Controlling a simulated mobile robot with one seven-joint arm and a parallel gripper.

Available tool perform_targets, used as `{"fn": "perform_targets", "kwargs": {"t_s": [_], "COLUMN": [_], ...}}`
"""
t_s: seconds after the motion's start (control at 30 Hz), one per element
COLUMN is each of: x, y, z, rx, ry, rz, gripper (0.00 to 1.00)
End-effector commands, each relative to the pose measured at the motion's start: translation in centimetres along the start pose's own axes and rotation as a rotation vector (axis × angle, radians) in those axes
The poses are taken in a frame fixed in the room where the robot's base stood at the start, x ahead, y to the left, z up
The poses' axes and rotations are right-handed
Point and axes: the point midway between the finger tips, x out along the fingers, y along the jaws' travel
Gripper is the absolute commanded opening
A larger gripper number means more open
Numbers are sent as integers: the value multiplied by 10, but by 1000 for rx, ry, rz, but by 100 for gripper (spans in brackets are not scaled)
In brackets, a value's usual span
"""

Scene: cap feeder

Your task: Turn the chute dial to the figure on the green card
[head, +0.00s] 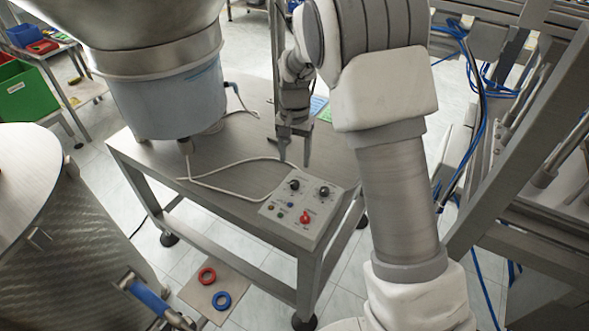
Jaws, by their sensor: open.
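A grey control box (301,208) sits at the near right corner of the steel table. It carries a black dial (294,184) at its upper left, another black dial (324,191) at its upper right, and a red knob (305,217) lower down. I cannot tell which is the chute dial, and the markings are too small to read. My gripper (295,161) points down above the table, just behind the box, open and empty. A green card (318,104) shows partly behind my arm; no figure is readable on it.
A large metal bowl feeder (165,95) stands on the table (225,180) to the left, with a pale cable (225,166) running towards the box. A metal drum (70,240) is at the near left. Steel framing (515,130) stands on the right.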

Motion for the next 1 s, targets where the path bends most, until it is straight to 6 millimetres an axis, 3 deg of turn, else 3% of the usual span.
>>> {"fn": "perform_targets", "kwargs": {"t_s": [0.03, 0.2, 0.4, 1.0], "x": [-16, -53, -79, -87], "y": [0, 0, 0, 0], "z": [-1, 0, 0, 0], "rx": [-1, -1, 0, -1], "ry": [3, 2, 0, -1], "rz": [-2, -1, 0, 0], "gripper": [63, 63, 63, 63]}}
